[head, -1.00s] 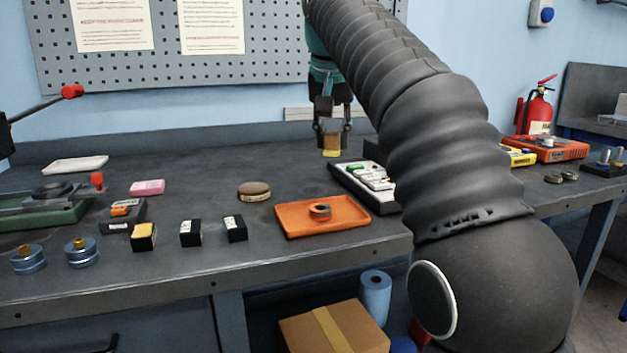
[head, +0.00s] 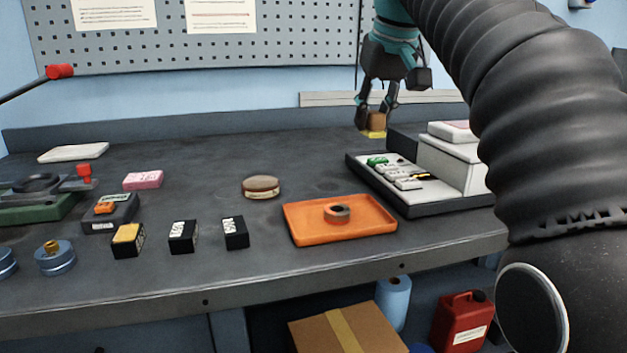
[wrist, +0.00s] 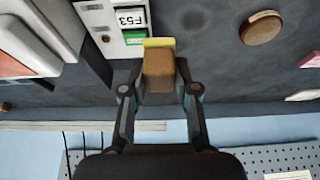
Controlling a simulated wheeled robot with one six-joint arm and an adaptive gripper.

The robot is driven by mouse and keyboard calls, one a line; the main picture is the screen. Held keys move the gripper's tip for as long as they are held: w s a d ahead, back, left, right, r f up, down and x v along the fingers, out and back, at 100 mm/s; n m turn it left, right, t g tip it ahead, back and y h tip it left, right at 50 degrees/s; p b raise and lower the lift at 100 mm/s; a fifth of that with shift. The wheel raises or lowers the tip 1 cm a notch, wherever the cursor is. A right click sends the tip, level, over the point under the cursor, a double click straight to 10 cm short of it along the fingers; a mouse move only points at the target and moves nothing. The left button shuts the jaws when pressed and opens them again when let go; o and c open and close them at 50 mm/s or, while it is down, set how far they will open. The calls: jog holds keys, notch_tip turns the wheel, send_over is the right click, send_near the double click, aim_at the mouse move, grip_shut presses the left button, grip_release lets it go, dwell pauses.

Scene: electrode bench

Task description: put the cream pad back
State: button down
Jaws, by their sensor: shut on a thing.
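My gripper (head: 376,122) is shut on a brown block with a yellow lower face (head: 375,132), at the back of the bench, left of the grey box. In the wrist view the brown block (wrist: 158,70) sits between the two fingers, its yellow edge pointing away from my gripper. Whether it touches the bench is unclear. No thing is plainly labelled as the cream pad; a pale flat slab (head: 74,153) lies at the back left, and a round brown disc with a cream side (head: 261,187) lies mid-bench.
A dark tray with white and green labelled pieces (head: 432,208) lies in front of the gripper, beside a grey box (head: 455,160). An orange tray (head: 303,225) holds a ring. Black blocks (head: 183,236), a pink block (head: 143,179) and blue round parts (head: 54,258) stand left. The back-middle bench is clear.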

jog(key=w+a+f, duration=0.1)
jog(key=a+f, duration=0.1)
jog(key=a, duration=0.1)
jog(key=w+a+f+b, duration=0.1)
jog(key=a+f, duration=0.1)
jog(key=a, duration=0.1)
jog(key=w+a+f, duration=0.2)
jog(key=a, duration=0.2)
jog(key=shift+f, duration=0.3)
jog(key=shift+f+b, duration=0.95)
jog(key=shift+f, duration=1.05)
jog(key=shift+f, duration=0.15)
jog(key=c, duration=0.9)
grip_release()
jog(key=shift+o, duration=0.2)
jog(key=p+v, duration=0.3)
jog(key=v, duration=0.9)
jog(key=shift+p, duration=0.3)
